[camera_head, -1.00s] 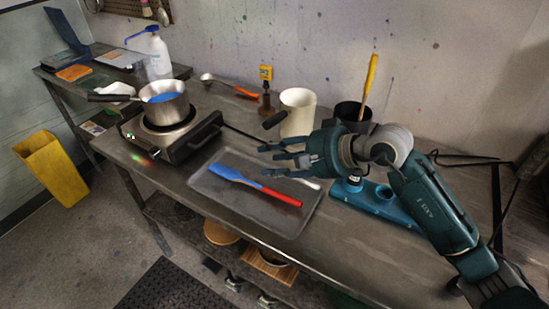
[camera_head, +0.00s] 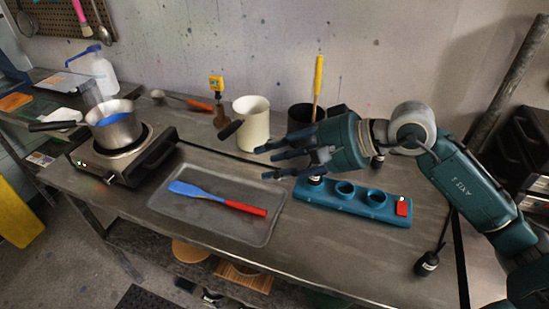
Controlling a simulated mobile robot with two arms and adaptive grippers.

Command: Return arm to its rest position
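My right gripper (camera_head: 290,156) is in the head view, above the metal table (camera_head: 345,245), with its dark fingers spread apart and pointing left. Nothing shows between the fingers. It hovers near the right end of the grey tray (camera_head: 180,212) and behind the blue-and-red spatula (camera_head: 215,197), which lies in that tray. A blue holder with round sockets (camera_head: 365,209) sits just right of and below the gripper. The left gripper is out of view.
A pot with blue liquid (camera_head: 113,125) stands on a hot plate (camera_head: 130,160) at left. A white pitcher (camera_head: 253,124) and a black container (camera_head: 300,117) with a yellow-handled tool (camera_head: 318,85) stand behind the gripper. The front table is clear.

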